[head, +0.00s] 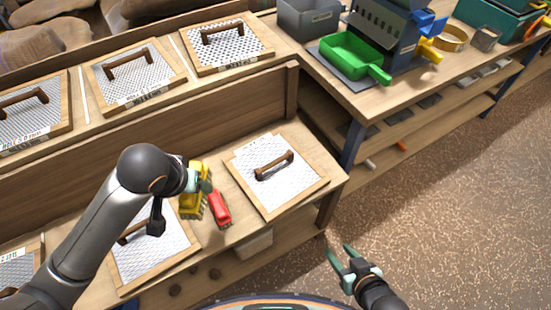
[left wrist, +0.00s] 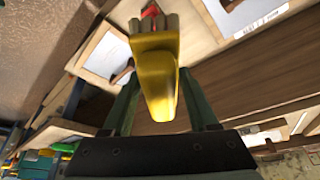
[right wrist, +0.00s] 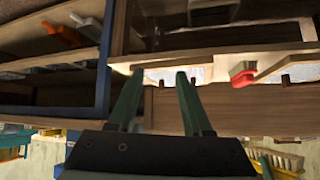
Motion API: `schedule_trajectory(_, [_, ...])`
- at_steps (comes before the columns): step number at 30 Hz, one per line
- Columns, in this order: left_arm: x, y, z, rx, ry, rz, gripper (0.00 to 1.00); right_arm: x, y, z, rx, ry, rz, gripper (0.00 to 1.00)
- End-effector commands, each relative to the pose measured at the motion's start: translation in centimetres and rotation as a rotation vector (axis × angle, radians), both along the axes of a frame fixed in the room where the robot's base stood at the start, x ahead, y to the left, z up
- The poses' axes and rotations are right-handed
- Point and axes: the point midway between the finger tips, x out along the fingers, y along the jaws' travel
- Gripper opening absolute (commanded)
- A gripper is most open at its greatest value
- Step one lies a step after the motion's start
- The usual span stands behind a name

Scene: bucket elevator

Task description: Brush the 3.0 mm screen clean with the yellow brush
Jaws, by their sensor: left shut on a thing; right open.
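My left gripper (head: 198,182) is shut on the yellow brush (head: 193,205), above the lower bench between two screens. The brush fills the middle of the left wrist view (left wrist: 156,75), bristles pointing away from the fingers. A wood-framed screen (head: 290,190) with a brown handle lies right of the brush. Another screen (head: 150,262) lies to its left, partly hidden by my arm. I cannot read a 3.0 mm label on either. My right gripper (head: 345,262) is open and empty, out over the floor in front of the bench.
A red brush (head: 220,208) lies on the bench right beside the yellow one. Several labelled screens, one of them (head: 135,72) in the middle, lie on the raised shelf behind. A green scoop-like tray (head: 352,55) stands on the right-hand table. Floor at right is clear.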

Motion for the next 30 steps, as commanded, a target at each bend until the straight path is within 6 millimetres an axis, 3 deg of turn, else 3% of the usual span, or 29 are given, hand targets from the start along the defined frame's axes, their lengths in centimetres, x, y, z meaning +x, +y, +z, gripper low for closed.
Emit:
schedule_trajectory(1, [-1.0, 0.2, 0.8, -0.005, 0.010, 0.011, 0.15, -0.3, -0.2, 1.7, -0.001, 0.006, -0.005, 0.50])
schedule_trajectory(7, [-3.2, 1.7, 0.3, -0.001, 0.005, 0.046, 0.15, -0.6, -0.9, 3.4, -0.009, 0.006, -0.020, 0.50])
schedule_trajectory(12, [-4.3, 2.5, 0.0, 0.000, 0.001, 0.061, 0.15, -0.8, -1.0, 3.7, -0.009, 0.004, -0.023, 0.50])
schedule_trajectory(22, [-4.4, 2.7, -0.2, 0.001, -0.002, 0.063, 0.15, -0.8, -1.1, 3.6, -0.010, 0.006, -0.025, 0.50])
schedule_trajectory(26, [-4.4, 2.7, -0.4, 0.001, -0.002, 0.063, 0.15, -0.3, -0.8, 3.5, -0.001, 0.004, -0.022, 0.35])
schedule_trajectory(30, [-4.4, 2.7, -1.4, 0.001, -0.002, 0.063, 0.15, 1.7, 0.8, 2.9, 0.034, 0.000, 0.006, 0.20])
